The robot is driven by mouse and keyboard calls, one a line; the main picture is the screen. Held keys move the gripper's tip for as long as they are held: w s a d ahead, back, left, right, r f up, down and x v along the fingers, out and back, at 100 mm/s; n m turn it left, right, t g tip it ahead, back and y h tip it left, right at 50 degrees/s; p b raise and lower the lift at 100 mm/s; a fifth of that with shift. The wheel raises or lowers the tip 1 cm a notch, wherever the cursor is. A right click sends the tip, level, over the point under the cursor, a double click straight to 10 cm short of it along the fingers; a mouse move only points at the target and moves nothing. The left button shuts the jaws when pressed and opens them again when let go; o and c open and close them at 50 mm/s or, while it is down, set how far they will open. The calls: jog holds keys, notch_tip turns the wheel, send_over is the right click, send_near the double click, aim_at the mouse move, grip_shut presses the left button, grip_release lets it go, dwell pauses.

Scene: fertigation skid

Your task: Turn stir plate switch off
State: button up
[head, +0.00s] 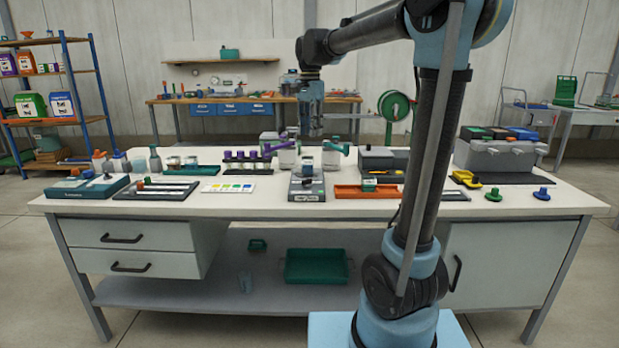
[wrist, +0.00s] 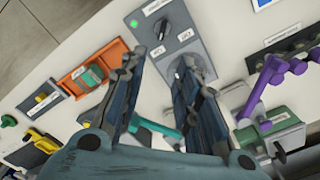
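The stir plate (head: 307,187) is a small grey box near the front middle of the bench, with a label on its front. In the wrist view the stir plate (wrist: 181,20) lies beyond my fingers. In the head view my gripper (head: 311,131) hangs above the bench behind the stir plate, apart from the switch.
An orange tray (head: 366,192) lies right of the stir plate and a white card with coloured squares (head: 229,188) lies left. Purple-handled (head: 275,147) and teal-handled (head: 336,148) fittings stand behind it. A grey box (head: 384,160) stands back right. The front bench edge is clear.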

aim_at(307, 183)
notch_tip(307, 183, down, 17)
jog(key=shift+a+f, duration=0.1)
jog(key=shift+f, duration=0.1)
dwell(0.6)
jog(key=shift+w, duration=0.1)
grip_shut()
